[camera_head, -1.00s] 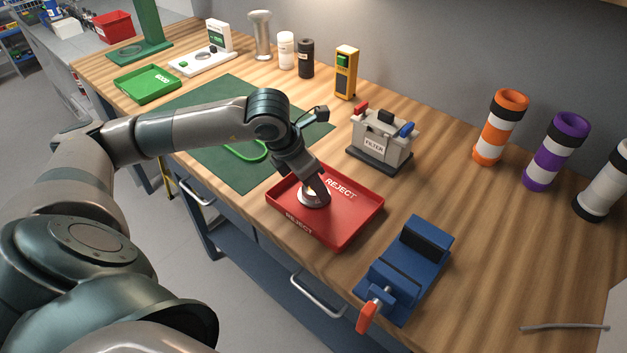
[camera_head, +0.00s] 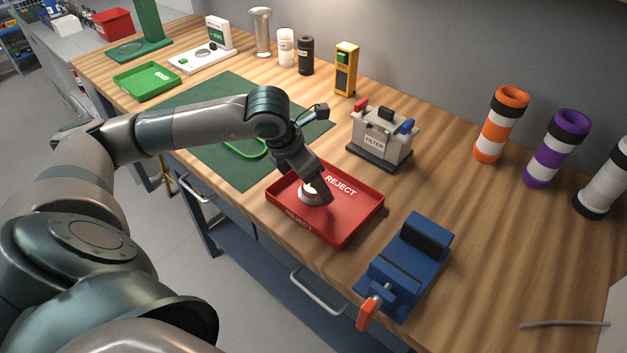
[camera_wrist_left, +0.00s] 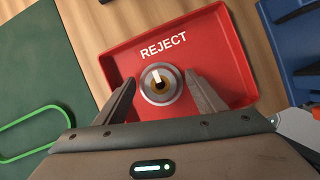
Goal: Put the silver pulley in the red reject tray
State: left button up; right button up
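The silver pulley (camera_head: 311,196) lies in the red reject tray (camera_head: 345,234), on its floor near the middle. In the left wrist view the pulley (camera_wrist_left: 160,84) shows as a silver ring with a brownish centre, below the word REJECT on the tray (camera_wrist_left: 218,52). My left gripper (camera_wrist_left: 160,78) reaches down into the tray, with one finger on each side of the pulley. The fingers are spread, and a narrow gap shows between each and the pulley. In the head view the gripper (camera_head: 318,187) partly covers the pulley. My right gripper is not in view.
A green mat (camera_head: 210,120) with a green loop (camera_head: 246,149) lies to the left. A green tray (camera_head: 147,82) is farther left.

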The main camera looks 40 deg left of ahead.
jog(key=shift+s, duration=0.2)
pick_arm(q)
jog(key=shift+r, duration=0.15)
jog(key=shift+v, duration=1)
jog(key=b+v, duration=0.1)
jog(key=v, duration=0.9)
jog(key=shift+b, duration=0.3)
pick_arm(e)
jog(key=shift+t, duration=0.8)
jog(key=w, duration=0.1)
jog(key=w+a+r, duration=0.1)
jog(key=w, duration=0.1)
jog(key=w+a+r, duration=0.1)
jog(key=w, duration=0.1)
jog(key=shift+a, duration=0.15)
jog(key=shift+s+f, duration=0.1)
